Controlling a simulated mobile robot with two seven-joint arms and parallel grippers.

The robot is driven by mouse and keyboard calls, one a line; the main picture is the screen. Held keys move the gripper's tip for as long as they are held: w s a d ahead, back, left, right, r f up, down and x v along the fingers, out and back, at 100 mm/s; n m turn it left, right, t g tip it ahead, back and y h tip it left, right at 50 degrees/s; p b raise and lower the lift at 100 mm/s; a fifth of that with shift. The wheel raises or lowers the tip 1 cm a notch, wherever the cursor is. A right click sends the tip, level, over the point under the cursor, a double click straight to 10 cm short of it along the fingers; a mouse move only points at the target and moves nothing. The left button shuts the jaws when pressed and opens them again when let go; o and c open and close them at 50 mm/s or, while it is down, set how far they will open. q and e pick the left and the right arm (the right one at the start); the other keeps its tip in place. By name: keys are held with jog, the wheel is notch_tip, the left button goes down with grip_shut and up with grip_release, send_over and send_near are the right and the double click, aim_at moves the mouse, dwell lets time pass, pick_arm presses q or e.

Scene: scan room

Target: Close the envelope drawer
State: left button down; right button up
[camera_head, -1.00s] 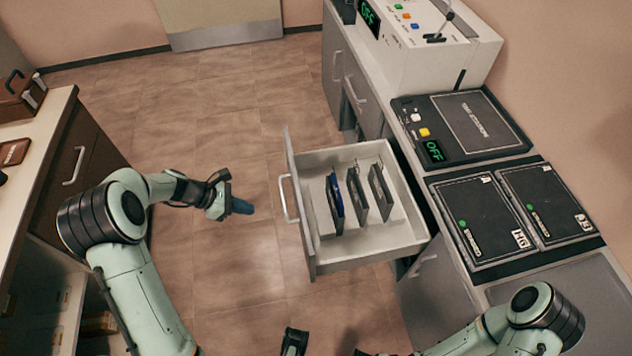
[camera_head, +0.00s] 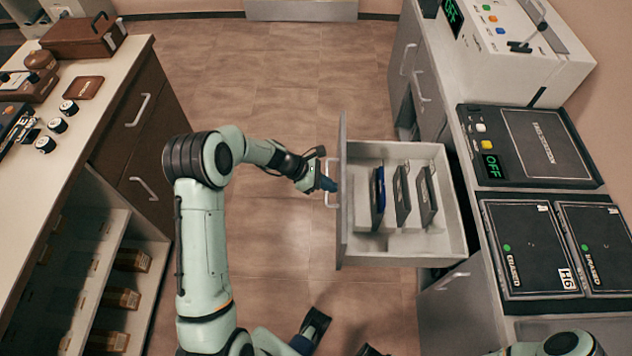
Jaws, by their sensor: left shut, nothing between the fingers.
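The envelope drawer (camera_head: 343,235) is pulled out from the counter on the right, its front panel facing left. Several thin dark upright envelopes stand inside it, one with a blue edge (camera_head: 378,195). A pale bar handle (camera_head: 331,168) is on the drawer front. My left gripper (camera_head: 327,184) is shut and empty, its dark blue fingertips at the handle, close to the front panel. I cannot tell whether they touch it. Dark parts that look like my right gripper (camera_head: 340,337) show at the bottom edge, partly cut off; its jaw state is unclear.
A left counter (camera_head: 105,95) holds a brown case (camera_head: 84,36) and knobs. Tiled floor (camera_head: 260,100) is clear between the counters.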

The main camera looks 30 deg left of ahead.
pick_arm(q)
jog(key=shift+w+d, duration=0.2)
jog(key=shift+d, duration=0.05)
jog(key=shift+d, duration=0.1)
